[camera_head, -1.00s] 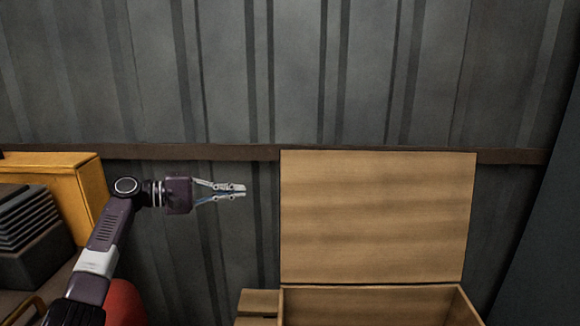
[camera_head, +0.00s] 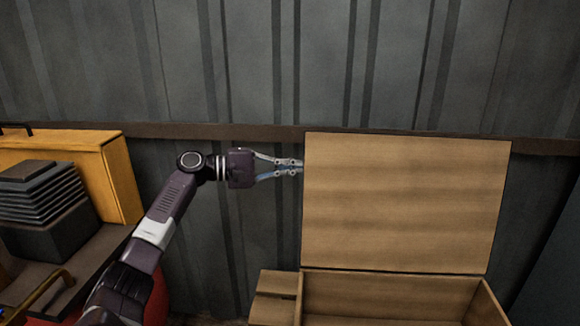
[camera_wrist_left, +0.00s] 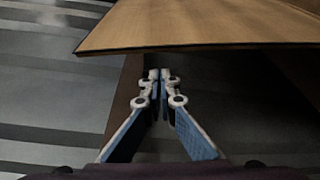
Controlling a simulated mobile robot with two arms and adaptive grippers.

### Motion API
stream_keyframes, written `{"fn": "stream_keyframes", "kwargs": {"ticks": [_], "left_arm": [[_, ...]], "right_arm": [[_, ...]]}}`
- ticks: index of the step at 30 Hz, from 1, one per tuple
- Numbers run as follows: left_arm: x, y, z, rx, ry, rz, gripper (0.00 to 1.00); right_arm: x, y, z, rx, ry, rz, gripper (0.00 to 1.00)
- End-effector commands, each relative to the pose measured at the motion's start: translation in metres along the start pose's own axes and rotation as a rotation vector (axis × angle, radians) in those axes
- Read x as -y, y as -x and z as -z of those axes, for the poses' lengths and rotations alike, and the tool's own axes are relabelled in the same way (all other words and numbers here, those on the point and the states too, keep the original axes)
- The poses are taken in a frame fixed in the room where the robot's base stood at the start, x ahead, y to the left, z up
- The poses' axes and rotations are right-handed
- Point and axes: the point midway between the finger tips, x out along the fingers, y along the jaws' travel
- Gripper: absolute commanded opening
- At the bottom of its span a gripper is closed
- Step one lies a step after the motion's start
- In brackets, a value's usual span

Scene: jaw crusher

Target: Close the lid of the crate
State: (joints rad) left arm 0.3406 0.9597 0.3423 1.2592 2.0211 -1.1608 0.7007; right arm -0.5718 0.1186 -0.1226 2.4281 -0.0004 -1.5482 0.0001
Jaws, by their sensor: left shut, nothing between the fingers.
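The wooden crate (camera_head: 390,318) stands at the lower right of the head view, cut off by the bottom edge. Its lid (camera_head: 405,203) stands upright, open, against the back wall side. The lid also shows as a wooden panel across the top of the left wrist view (camera_wrist_left: 205,25). My left gripper (camera_head: 300,165) is shut and empty, its fingertips at the lid's left edge in the head view. In the left wrist view the fingers (camera_wrist_left: 160,78) end just below the lid's edge; whether they touch it I cannot tell. My right gripper is not in view.
A corrugated metal wall (camera_head: 270,60) with a brown rail (camera_head: 220,131) runs behind. At left, a yellow case (camera_head: 118,175) and a dark ribbed block (camera_head: 45,210) sit on a surface. A small wooden piece (camera_head: 272,297) adjoins the crate's left side.

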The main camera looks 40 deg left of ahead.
Motion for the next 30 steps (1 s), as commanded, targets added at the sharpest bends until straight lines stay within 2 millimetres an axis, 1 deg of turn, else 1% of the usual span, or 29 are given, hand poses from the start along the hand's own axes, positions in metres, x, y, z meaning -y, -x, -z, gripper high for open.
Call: {"fn": "stream_keyframes", "kwargs": {"ticks": [6, 10, 23, 30], "left_arm": [[0.001, 0.006, -0.016, 0.000, -0.001, 0.002, 0.00], [0.000, 0.007, -0.020, -0.001, -0.001, 0.000, 0.00], [-0.001, 0.008, -0.021, -0.001, -0.002, -0.001, 0.00], [-0.002, 0.001, -0.025, 0.001, -0.048, -0.018, 0.00]], "right_arm": [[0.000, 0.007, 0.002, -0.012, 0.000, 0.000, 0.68], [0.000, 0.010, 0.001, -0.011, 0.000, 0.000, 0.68], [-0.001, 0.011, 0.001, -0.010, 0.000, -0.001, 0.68], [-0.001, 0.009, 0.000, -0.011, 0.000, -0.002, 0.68]]}}
